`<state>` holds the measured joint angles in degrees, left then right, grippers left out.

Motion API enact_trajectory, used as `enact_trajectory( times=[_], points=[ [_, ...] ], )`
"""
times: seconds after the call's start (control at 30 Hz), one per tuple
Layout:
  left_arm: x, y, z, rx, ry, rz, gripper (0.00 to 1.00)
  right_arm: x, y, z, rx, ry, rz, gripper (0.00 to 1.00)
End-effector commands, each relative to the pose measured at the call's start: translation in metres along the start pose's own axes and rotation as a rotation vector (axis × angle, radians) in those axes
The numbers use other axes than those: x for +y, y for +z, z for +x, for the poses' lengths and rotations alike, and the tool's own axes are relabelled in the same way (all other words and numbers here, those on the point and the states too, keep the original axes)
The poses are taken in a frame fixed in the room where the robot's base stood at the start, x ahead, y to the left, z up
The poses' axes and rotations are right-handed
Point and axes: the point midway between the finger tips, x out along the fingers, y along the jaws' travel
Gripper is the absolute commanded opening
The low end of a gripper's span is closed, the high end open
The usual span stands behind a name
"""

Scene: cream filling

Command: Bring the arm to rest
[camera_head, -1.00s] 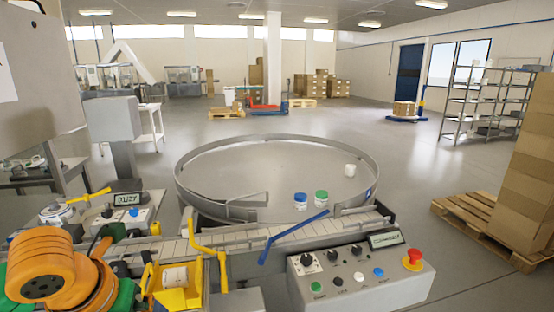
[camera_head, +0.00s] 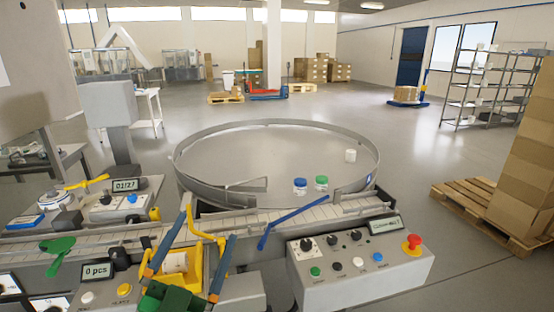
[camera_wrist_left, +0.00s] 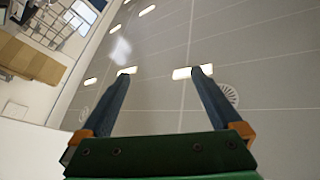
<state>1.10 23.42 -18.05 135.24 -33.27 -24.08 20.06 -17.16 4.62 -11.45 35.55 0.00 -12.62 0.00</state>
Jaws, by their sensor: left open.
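My left gripper (camera_head: 210,222) is at the bottom of the head view, left of the middle, with its green palm low and its two blue fingers pointing up. The fingers are spread, with nothing held between them. In the left wrist view the open fingers (camera_wrist_left: 165,72) point toward the ceiling, with only empty air between them. In the head view a white jar (camera_head: 175,262) in a yellow holder (camera_head: 187,250) shows between the fingers, behind the gripper. My right gripper is not in view.
A round steel table (camera_head: 250,160) holds a blue-lidded jar (camera_head: 300,186), a green-lidded jar (camera_head: 321,183) and a white jar (camera_head: 350,156). A conveyor (camera_head: 110,240) runs in front of it. A control box (camera_head: 360,262) stands at right, and a pallet (camera_head: 480,210) beyond.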

Motion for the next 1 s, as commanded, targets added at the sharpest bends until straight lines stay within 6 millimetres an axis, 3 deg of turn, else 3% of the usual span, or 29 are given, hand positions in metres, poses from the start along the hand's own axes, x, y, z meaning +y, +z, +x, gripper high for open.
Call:
enact_trajectory(
  times=[0.03,0.1,0.23,0.3,0.4,0.57,0.87,1.0],
  points=[
    [0.003,0.046,-0.017,-0.204,-0.02,-0.069,0.99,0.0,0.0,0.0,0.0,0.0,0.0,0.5],
    [0.014,0.106,-0.052,-0.496,-0.02,-0.146,0.99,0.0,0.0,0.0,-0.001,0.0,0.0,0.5],
    [0.045,0.173,-0.132,-0.918,0.045,-0.242,0.99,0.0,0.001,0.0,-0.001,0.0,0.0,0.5],
    [0.063,0.191,-0.173,-1.096,0.097,-0.281,0.99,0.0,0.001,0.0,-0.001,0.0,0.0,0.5],
    [0.086,0.202,-0.23,-1.314,0.18,-0.331,0.99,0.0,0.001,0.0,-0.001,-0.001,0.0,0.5],
    [0.116,0.195,-0.311,-1.605,0.336,-0.404,0.99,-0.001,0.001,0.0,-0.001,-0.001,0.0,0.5],
    [0.174,0.286,-0.36,-1.693,0.385,-0.398,0.99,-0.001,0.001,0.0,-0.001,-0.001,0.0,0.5],
    [0.203,0.33,-0.411,-1.736,0.408,-0.39,0.99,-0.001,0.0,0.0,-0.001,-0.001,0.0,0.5]
  ],
)
